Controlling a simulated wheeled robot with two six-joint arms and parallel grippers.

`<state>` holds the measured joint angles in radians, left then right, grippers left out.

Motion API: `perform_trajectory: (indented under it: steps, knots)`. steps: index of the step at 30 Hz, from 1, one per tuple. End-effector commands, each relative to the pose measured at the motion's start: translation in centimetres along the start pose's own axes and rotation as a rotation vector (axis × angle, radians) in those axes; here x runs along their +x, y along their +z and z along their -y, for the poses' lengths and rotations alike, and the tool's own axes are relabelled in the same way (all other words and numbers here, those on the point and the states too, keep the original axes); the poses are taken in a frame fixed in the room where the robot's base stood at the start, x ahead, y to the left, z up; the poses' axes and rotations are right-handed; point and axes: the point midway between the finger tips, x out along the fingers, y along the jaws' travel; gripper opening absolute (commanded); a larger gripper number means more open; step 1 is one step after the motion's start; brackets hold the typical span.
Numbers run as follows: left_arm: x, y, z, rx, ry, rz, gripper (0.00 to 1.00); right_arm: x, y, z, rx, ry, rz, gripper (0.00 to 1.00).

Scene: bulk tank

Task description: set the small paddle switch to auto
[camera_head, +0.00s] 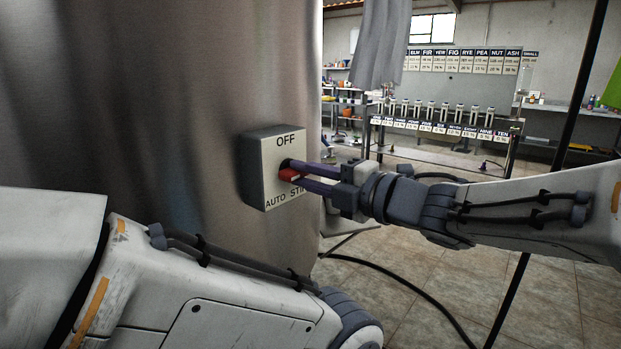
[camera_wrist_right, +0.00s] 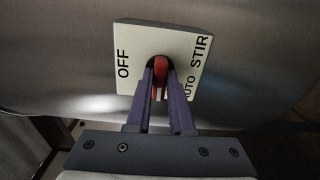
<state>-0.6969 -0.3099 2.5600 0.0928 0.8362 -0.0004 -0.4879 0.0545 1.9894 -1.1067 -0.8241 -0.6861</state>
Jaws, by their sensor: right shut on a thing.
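The switch box (camera_head: 272,148) is a pale plate on the side of the steel tank, marked OFF at the top and AUTO and STIR along the bottom. Its small red paddle (camera_head: 289,175) sits at the middle of the plate. My right gripper (camera_head: 297,178) reaches in from the right, its two purple fingers shut on the red paddle. In the right wrist view the paddle (camera_wrist_right: 160,67) shows between the fingertips, which hide part of it and of the plate. My left arm crosses the lower left, but its gripper is not in view.
The metal tank (camera_head: 170,90) fills the left side. A black hose (camera_head: 420,290) runs over the tiled floor. A dark post (camera_head: 545,170) stands at the right. Shelves and racks of labelled cards (camera_head: 440,125) stand far behind.

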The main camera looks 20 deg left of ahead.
Motion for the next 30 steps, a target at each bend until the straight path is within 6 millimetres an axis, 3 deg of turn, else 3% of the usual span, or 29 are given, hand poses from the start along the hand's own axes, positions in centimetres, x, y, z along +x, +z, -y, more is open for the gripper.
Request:
perform_trajectory:
  steps: [7,8,10,22,30]
  knots:
    - [0.0,0.0,0.0,0.000,0.000,0.000,0.57,0.0,-0.1,0.1,0.000,-0.002,-0.002,0.00]
    - [0.0,0.0,0.0,0.000,0.000,0.000,0.57,0.0,-0.1,0.1,0.000,-0.002,-0.002,0.24]
    - [0.0,0.0,0.0,0.000,0.000,0.000,0.57,0.0,-0.1,0.1,0.000,-0.002,-0.002,0.50]
    - [-0.1,0.0,0.0,0.000,0.000,0.000,0.57,-0.6,0.0,0.0,0.001,0.000,0.001,0.50]
    - [-0.6,0.0,-0.1,0.000,0.000,0.000,0.57,-5.4,0.1,-0.2,-0.001,0.000,0.005,0.50]
